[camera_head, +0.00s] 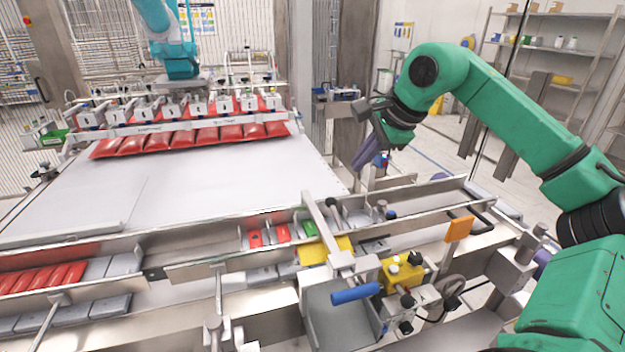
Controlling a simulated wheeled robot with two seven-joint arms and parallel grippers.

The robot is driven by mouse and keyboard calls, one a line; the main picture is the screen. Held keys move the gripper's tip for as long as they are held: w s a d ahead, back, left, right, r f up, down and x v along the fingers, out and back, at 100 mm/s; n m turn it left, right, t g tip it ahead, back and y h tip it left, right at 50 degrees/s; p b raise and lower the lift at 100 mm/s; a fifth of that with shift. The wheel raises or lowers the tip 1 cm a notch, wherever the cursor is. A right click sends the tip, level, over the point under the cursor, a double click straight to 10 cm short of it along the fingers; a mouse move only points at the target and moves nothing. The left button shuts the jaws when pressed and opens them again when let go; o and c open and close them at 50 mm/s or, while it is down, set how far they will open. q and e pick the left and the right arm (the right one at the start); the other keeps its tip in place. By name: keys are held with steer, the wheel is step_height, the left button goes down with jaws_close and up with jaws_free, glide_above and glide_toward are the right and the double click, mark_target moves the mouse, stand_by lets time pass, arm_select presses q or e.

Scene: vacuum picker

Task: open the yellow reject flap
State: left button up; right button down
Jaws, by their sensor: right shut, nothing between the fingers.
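The yellow reject flap (326,250) appears as a yellow plate on the rail line at the lower middle. A metal bar crosses in front of part of it. My right gripper (363,162) hangs from the green arm, behind and to the right of the flap, well above the rails. It is shut and empty, apart from the flap and lever. My left gripper is not in view.
A yellow block with buttons (401,270) and an orange plate (459,229) stand right of the lever. Red packs (200,136) hang under a picker head at the back left. The white belt (210,180) has bare space.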

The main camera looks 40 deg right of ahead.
steer(key=p, duration=0.4)
glide_toward(335, 199)
steer(key=x, duration=0.5)
steer(key=shift+w+a+f, duration=0.3)
steer(key=shift+f, duration=0.3)
steer(key=shift+w+f, duration=0.2)
steer(key=p, duration=0.4)
steer(key=shift+w+d+r+g, duration=0.1)
steer(key=shift+r+g, duration=0.25)
steer(key=shift+g, duration=0.05)
steer(key=shift+w+f+p, duration=0.25)
steer(key=shift+f+p, duration=0.1)
steer(key=shift+p, duration=0.35)
steer(key=shift+b+x, duration=0.75)
steer(key=shift+x, duration=0.25)
steer(key=shift+d+f, duration=0.15)
steer(key=shift+d, duration=0.15)
steer(key=shift+s, duration=0.1)
steer(key=shift+s+a, duration=0.1)
steer(key=shift+a, duration=0.05)
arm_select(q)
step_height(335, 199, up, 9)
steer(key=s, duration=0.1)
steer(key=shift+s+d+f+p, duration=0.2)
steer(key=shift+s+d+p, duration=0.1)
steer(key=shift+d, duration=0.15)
arm_select(e)
steer(key=w+d+r+v, duration=0.1)
steer(key=w+v, duration=0.1)
steer(key=v, duration=1.2)
